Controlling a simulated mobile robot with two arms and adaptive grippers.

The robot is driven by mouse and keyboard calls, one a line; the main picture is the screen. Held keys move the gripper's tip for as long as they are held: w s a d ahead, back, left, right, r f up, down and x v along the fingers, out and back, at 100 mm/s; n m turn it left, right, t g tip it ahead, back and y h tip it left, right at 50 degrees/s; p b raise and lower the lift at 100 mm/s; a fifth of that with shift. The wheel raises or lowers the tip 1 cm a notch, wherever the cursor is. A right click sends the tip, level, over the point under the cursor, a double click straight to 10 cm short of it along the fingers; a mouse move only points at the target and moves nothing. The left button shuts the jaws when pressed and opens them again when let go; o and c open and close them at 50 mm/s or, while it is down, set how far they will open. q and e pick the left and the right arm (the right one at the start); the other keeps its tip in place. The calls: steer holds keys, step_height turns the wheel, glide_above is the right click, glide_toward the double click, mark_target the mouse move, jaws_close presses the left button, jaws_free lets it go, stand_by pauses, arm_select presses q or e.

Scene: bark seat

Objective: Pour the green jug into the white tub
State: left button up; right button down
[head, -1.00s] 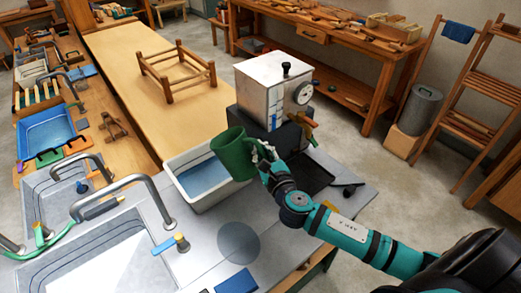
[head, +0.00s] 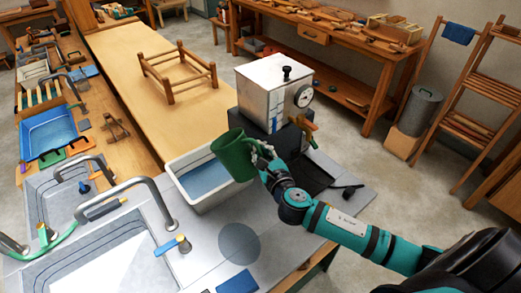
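The green jug (head: 233,156) is held up beside and partly above the right rim of the white tub, tilted a little to the left. My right gripper (head: 261,155) is at the jug's right side, where its handle would be, and looks closed on it; the fingers are small and partly hidden. The white tub (head: 205,202) stands on the grey counter and has blue liquid or a blue bottom inside. No stream from the jug shows. My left gripper is not in view.
A metal box with a dial (head: 273,90) stands on a dark base just behind the jug. A sink with a curved tap (head: 130,190) lies left of the tub. A blue block (head: 238,281) lies at the counter's front. Grey counter is clear around the round mark.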

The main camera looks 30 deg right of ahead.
mark_target(256, 140)
steer(key=shift+w+r+g+p, duration=0.2)
steer(key=shift+r+g+p, duration=0.1)
steer(key=shift+r+p, duration=0.4)
steer(key=shift+w, duration=0.1)
steer(key=shift+w+a+r+n+g, duration=0.2)
steer(key=shift+r+n+g, duration=0.1)
steer(key=shift+r, duration=0.1)
steer(key=shift+w+a+r+n+g, duration=0.1)
steer(key=shift+w+r+n+g, duration=0.15)
steer(key=shift+r, duration=0.2)
steer(key=shift+w+a+r+n+g, duration=0.1)
steer(key=shift+r+n+g, duration=0.05)
steer(key=shift+r+g, duration=0.25)
steer(key=shift+w+r, duration=0.1)
steer(key=shift+r, duration=0.15)
steer(key=shift+w+a+r+n+g+h, duration=0.1)
steer(key=shift+w+r+n+g+h, duration=0.15)
steer(key=shift+r, duration=0.2)
steer(key=shift+w+a+r+n+g+h, duration=0.15)
steer(key=shift+r+g, duration=0.15)
steer(key=shift+r, duration=0.15)
steer(key=shift+w+r+g, duration=0.2)
steer(key=shift+r+g, duration=0.2)
steer(key=shift+r, duration=0.15)
steer(key=shift+w+a+r+n+g, duration=0.15)
steer(key=shift+r+n+g, duration=0.15)
steer(key=shift+r+n, duration=0.15)
steer(key=shift+r, duration=0.1)
